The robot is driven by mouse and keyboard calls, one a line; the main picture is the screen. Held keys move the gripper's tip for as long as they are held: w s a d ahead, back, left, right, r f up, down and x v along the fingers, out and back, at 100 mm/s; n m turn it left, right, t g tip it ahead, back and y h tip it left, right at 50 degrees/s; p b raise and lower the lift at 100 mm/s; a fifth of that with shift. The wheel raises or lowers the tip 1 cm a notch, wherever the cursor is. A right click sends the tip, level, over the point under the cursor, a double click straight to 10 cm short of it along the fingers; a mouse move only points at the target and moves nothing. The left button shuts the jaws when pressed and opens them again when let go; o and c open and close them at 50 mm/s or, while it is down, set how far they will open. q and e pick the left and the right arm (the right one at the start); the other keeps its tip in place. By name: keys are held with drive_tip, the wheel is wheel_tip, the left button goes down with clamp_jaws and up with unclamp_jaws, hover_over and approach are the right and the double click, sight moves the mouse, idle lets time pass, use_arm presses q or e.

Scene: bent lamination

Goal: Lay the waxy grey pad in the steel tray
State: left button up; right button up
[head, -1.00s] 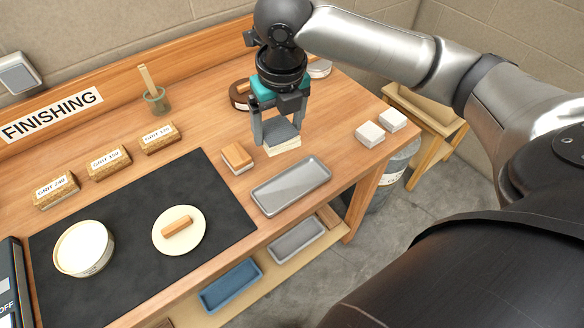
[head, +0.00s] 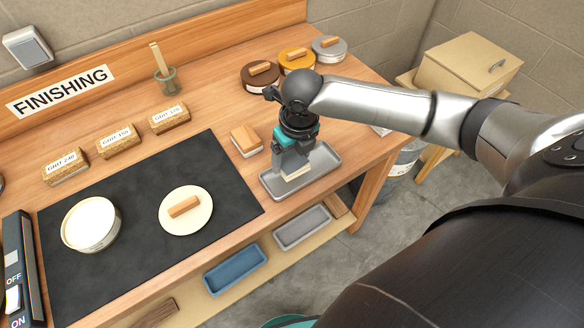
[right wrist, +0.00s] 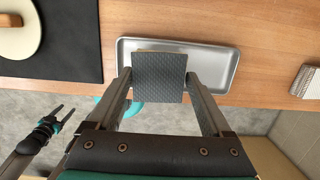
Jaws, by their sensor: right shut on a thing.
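The steel tray (head: 327,181) lies near the front edge of the bench, and it also shows in the right wrist view (right wrist: 220,72). My right gripper (head: 291,167) is over the tray's left half, pointing down, shut on the waxy grey pad (head: 297,173). In the right wrist view the pad (right wrist: 159,78) has a dark grey textured face between the two fingers and overlaps the tray's middle and near rim. I cannot tell whether its underside touches the tray. My left gripper (right wrist: 64,109) shows small at the lower left of the right wrist view, fingers apart and empty.
A wood-topped block (head: 246,140) sits just left of the tray. A black mat (head: 140,238) holds a white tub (head: 90,224) and a round lid (head: 186,211). Grey (head: 302,228) and blue (head: 235,271) trays lie on the shelf below.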

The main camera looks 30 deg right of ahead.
sight(292, 169)
drive_tip(key=shift+f+b, duration=0.3)
drive_tip(key=shift+f, duration=1.9)
drive_tip(key=shift+f, duration=0.2)
drive_tip(key=o, duration=1)
drive_tip(key=shift+r, duration=0.15)
drive_tip(key=r, duration=0.4)
drive_tip(key=s+r+p, duration=0.1)
drive_tip(key=r, duration=0.7)
drive_tip(key=shift+s+d+p, duration=0.1)
drive_tip(key=shift+s+p, duration=0.3)
